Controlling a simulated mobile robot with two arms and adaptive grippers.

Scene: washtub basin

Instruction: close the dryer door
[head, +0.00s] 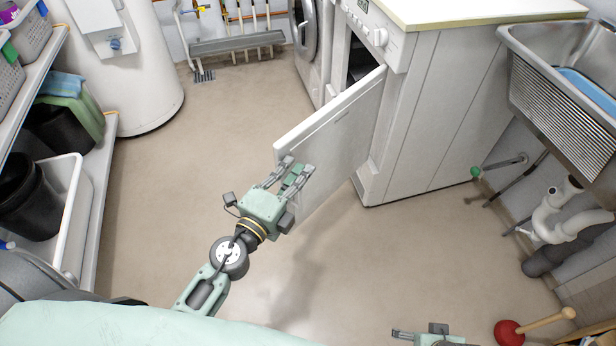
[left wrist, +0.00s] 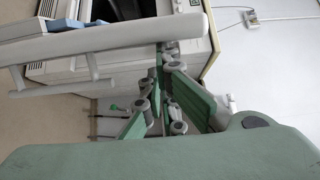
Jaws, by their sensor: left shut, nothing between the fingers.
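The dryer door (head: 335,135) is a white panel standing ajar from the front of the white dryer (head: 425,120). A dark gap into the dryer shows above the door. My left gripper (head: 298,172) is shut and empty at the door's outer free end; I cannot tell whether it touches the panel. In the left wrist view the fingers of my left gripper (left wrist: 168,105) are beside the pale edge of the door (left wrist: 110,38), with the dark dryer opening (left wrist: 115,10) behind it. Only a small part of my right gripper (head: 432,336) shows at the bottom edge.
A steel sink (head: 560,90) with pipes below stands at the right. A red plunger (head: 509,332) lies at the bottom right. Shelves with a white bin (head: 75,215) line the left. A white tank (head: 140,80) stands behind. The floor between is clear.

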